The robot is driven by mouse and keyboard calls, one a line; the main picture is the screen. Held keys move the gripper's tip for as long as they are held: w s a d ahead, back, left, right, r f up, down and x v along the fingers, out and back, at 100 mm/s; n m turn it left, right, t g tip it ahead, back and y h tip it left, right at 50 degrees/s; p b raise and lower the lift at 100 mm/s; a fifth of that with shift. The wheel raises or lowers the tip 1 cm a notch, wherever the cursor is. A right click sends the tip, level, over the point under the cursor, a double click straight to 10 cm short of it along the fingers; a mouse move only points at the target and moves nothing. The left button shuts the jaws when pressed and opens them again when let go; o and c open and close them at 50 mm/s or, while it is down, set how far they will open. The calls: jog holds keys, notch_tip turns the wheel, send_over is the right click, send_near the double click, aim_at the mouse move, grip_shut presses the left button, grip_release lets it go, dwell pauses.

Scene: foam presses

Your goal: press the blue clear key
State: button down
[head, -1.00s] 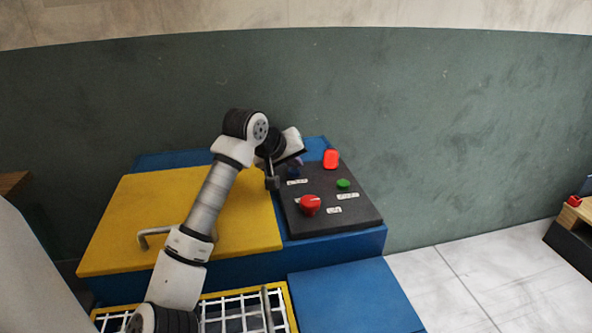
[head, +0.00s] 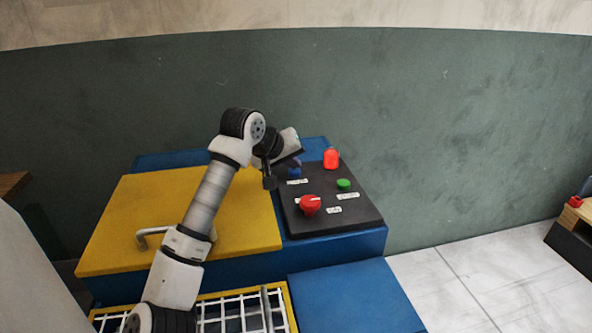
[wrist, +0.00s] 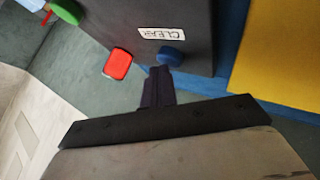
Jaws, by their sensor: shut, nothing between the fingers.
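The blue clear key (head: 294,173) is at the back left of the dark control panel, behind a small white label. In the wrist view the blue key (wrist: 172,56) is a round button beside the label reading CLEAR (wrist: 162,34). My gripper (head: 296,162) is over the back left of the panel, partly hidden by my wrist. In the wrist view my gripper (wrist: 161,72) is shut and empty, its tips just below and left of the key in the picture. I cannot tell whether they touch it.
The panel (head: 355,212) also carries a red knob (head: 310,204) and a green button (head: 343,184). A bright red lamp (head: 331,158) stands at its back edge. A yellow lid (head: 130,215) with a handle lies left, under my arm. A green wall (head: 450,120) rises behind.

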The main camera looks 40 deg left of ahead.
aim_at(289, 172)
jog(key=shift+s+a+f, duration=0.25)
jog(key=shift+a+f, duration=0.05)
jog(key=shift+a, duration=0.15)
jog(key=shift+r, duration=0.15)
jog(key=shift+w+a+r+p, duration=0.1)
jog(key=shift+a+r+p, duration=0.1)
jog(key=shift+r+p, duration=0.35)
jog(key=shift+d+r+p, duration=0.2)
jog(key=shift+r+p, duration=0.45)
jog(key=shift+r, duration=1.4)
jog(key=shift+w, duration=0.1)
